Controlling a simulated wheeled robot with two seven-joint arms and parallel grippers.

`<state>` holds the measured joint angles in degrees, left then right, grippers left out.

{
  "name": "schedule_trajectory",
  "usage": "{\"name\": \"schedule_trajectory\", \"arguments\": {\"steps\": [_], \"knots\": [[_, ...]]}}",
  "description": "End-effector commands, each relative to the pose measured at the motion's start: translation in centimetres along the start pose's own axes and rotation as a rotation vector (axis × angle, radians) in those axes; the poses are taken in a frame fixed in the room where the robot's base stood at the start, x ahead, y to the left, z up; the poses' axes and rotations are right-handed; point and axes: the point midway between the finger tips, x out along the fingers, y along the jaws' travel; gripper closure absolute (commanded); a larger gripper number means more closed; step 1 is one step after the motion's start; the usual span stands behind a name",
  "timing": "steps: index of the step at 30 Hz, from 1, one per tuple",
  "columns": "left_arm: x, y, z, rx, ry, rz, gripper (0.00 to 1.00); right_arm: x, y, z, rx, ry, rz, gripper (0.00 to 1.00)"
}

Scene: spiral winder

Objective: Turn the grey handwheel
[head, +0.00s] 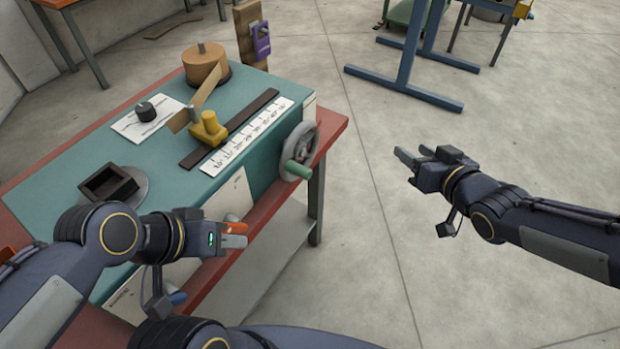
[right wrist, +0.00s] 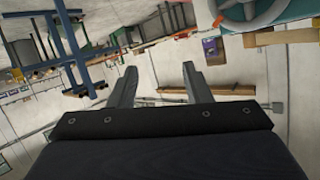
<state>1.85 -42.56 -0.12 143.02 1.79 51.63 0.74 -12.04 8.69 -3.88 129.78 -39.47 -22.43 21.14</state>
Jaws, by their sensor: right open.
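The grey handwheel (head: 299,151) is mounted on the right end of the teal winder box. A green handle (head: 297,169) sticks out from its lower rim. Part of the wheel also shows at the top right of the right wrist view (right wrist: 245,22). My right gripper (head: 411,156) is open and empty, in the air to the right of the wheel and apart from it. Its two fingers also show spread in the right wrist view (right wrist: 160,88). My left gripper (head: 244,234) is at the front side of the winder, lower left of the wheel; I cannot tell its finger gap.
The winder (head: 85,190) stands on a red-topped bench (head: 327,134) and carries a brown spool (head: 204,66), a yellow slider (head: 209,128), a scale strip (head: 250,135) and a black knob (head: 146,111). A blue-legged table (head: 407,65) stands behind. The floor right of the bench is free.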

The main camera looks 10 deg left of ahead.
Motion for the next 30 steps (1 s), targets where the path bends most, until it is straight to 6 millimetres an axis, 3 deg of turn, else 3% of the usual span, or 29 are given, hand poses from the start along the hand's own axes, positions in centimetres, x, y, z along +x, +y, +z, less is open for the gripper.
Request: {"name": "schedule_trajectory", "arguments": {"steps": [1,3,6,9,16,30], "knots": [[1.9,-0.9,1.0,0.000,0.000,0.000,0.64,3.2,-2.3,2.7,-0.024,0.027,-0.111,0.56],[2.9,-1.3,1.5,0.000,-0.001,0.000,0.64,5.7,-5.8,4.3,-0.041,0.080,-0.267,0.56],[4.0,-1.8,2.0,0.000,-0.001,0.000,0.64,7.5,-10.3,6.6,-0.037,0.127,-0.469,0.56],[4.6,-2.1,2.3,0.000,0.000,0.000,0.64,8.0,-13.3,8.4,-0.018,0.152,-0.615,0.56],[4.6,-2.1,2.3,0.000,0.000,0.000,0.64,8.5,-16.0,9.1,0.001,0.168,-0.722,0.56],[4.2,-1.9,2.1,0.000,0.000,0.000,0.64,13.3,-20.0,8.0,0.002,0.168,-0.714,0.56]]}}
